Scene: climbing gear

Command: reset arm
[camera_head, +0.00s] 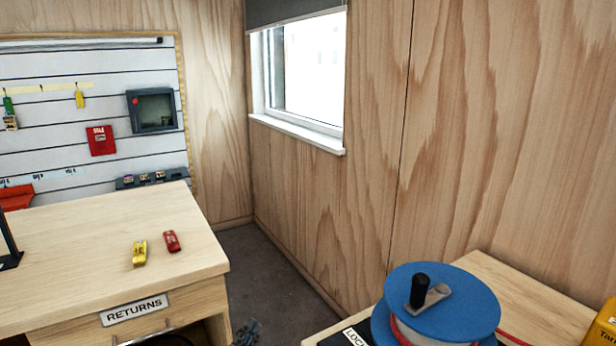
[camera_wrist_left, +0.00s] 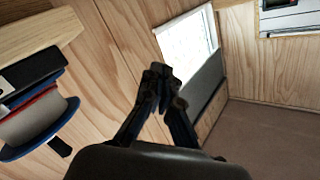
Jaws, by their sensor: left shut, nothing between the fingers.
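My left gripper (camera_wrist_left: 162,76) reaches up the middle of the left wrist view, its dark fingers together at the tips with nothing between them. In the head view only a small dark part of it (camera_head: 247,332) shows at the bottom edge, in the gap between the returns desk and the reel's table. It touches nothing that I can see. My right gripper is in neither view.
The wooden returns desk (camera_head: 70,235) holds a yellow item (camera_head: 140,253) and a red item (camera_head: 172,241). A blue reel (camera_head: 440,300) with a black knob stands on a wooden table (camera_head: 535,295). A window (camera_head: 305,75) is in the wooden wall. Floor lies between the tables.

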